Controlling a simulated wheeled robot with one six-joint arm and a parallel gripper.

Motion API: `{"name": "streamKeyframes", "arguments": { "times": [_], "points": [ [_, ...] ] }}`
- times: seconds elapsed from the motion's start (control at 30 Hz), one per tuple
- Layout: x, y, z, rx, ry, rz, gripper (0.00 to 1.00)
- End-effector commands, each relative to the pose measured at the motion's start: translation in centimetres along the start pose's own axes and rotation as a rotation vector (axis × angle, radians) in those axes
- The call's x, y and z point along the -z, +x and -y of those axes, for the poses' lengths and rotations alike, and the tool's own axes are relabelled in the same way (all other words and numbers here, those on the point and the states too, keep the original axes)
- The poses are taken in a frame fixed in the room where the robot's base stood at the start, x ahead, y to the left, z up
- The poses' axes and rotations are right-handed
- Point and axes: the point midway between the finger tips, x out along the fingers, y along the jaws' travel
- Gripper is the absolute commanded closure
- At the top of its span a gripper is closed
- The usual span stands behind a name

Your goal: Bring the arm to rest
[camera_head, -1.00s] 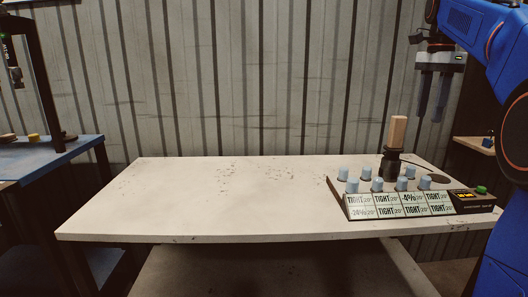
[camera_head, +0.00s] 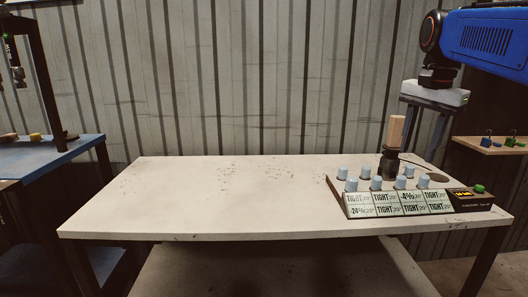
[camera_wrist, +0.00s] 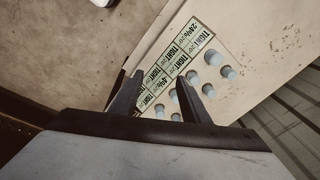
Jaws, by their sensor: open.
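My gripper (camera_head: 425,130) hangs from the blue arm at the upper right in the head view, fingers pointing down. It is open and empty, its fingertips near the wooden-topped dark tool in the picture. In the wrist view my gripper (camera_wrist: 158,92) shows two spread dark fingers with nothing between them but the label panel (camera_wrist: 182,57) below. The panel's labels read mostly TIGHT, with a few percentages; the panel also shows in the head view (camera_head: 400,204), at the right end of the white table.
The white table (camera_head: 200,195) is bare on its left and middle. Several pale blue-capped pegs (camera_head: 377,183) stand on the panel. A dark holder with a wooden block (camera_head: 396,132) stands behind them. A blue bench (camera_head: 60,157) is at left, a wooden shelf (camera_head: 485,147) at right.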

Motion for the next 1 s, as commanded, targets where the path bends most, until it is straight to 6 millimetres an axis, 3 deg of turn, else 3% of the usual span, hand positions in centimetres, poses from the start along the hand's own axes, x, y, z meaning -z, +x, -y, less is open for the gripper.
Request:
{"name": "streamKeyframes", "arguments": {
  "times": [0.1,0.37,0.6,0.8,1.0],
  "points": [
    [-3.4,2.3,-1.9,0.028,-0.134,-0.022,0.58],
    [-9.8,8.4,-6.2,0.084,-0.43,-0.083,0.58],
    [-15.3,15.2,-10.8,0.126,-0.698,-0.149,0.58],
    [-19.0,20.9,-14.3,0.152,-0.893,-0.203,0.58],
    [-20.7,24.0,-16.1,0.163,-0.994,-0.235,0.58]
  ]
}}
